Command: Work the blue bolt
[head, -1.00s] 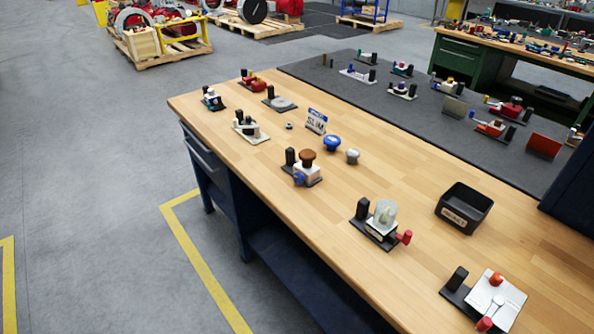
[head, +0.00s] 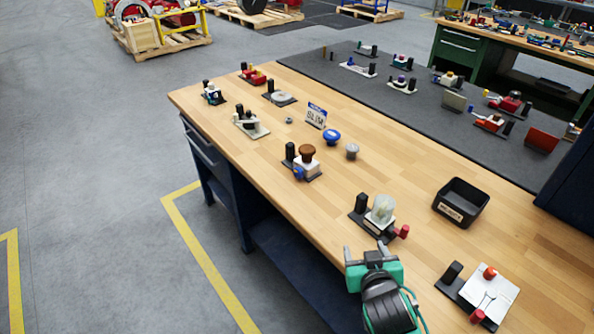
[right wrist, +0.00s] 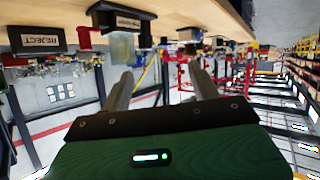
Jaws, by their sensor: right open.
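A small blue part (head: 298,173), which looks like the blue bolt, sits low on the front of a white block fixture (head: 306,166) with a brown knob (head: 307,150). My right gripper (head: 365,253) is open and empty near the table's front edge, in front of the clear-cup fixture (head: 381,211). It is apart from the blue part, which lies further up and left. The right wrist view shows the two spread fingers (right wrist: 161,88) with nothing between them. I cannot make out the blue part in that view. My left gripper is not in view.
A blue round knob (head: 331,135) and a grey knob (head: 352,151) stand right of the brown-knob fixture. A black bin (head: 462,202) and a white-plate fixture (head: 485,294) are to the right. A sign (head: 316,116) stands behind. Bare wood lies between the fixtures.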

